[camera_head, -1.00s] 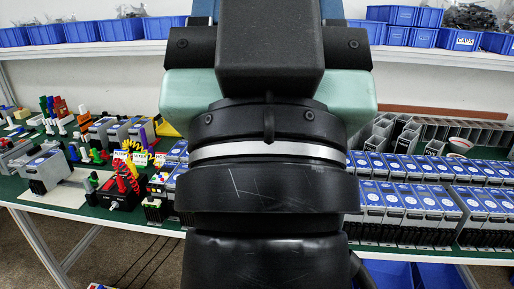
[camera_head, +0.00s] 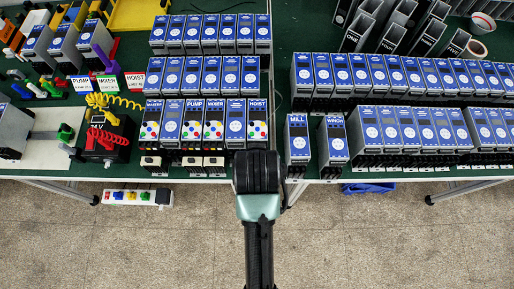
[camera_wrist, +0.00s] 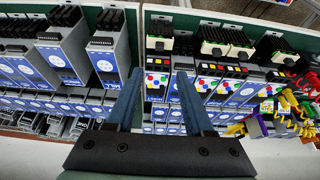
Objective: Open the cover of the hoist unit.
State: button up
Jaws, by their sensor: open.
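The hoist unit (camera_head: 257,127) is a slim module with a blue top edge labelled HOIST and a face of coloured dots. It stands at the right end of the front row in the middle block. In the wrist view its face (camera_wrist: 157,84) shows between my fingers. My gripper (camera_wrist: 157,77) is open and empty, with a finger to each side of the unit in the picture. I cannot tell whether they touch it. I cannot make out the cover's edge or whether it is shut. In the head view my wrist hides the fingers.
Units marked MILL (camera_head: 298,140) and WINCH (camera_head: 335,140) stand to the right across a narrow gap. MIXER (camera_head: 214,125) and PUMP (camera_head: 192,125) stand to the left. A red and black device with a yellow coiled cord (camera_head: 108,140) is farther left.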

jog(key=p+x, duration=0.1)
jog(key=x, duration=1.1)
jog(key=shift+f, duration=0.35)
grip_shut()
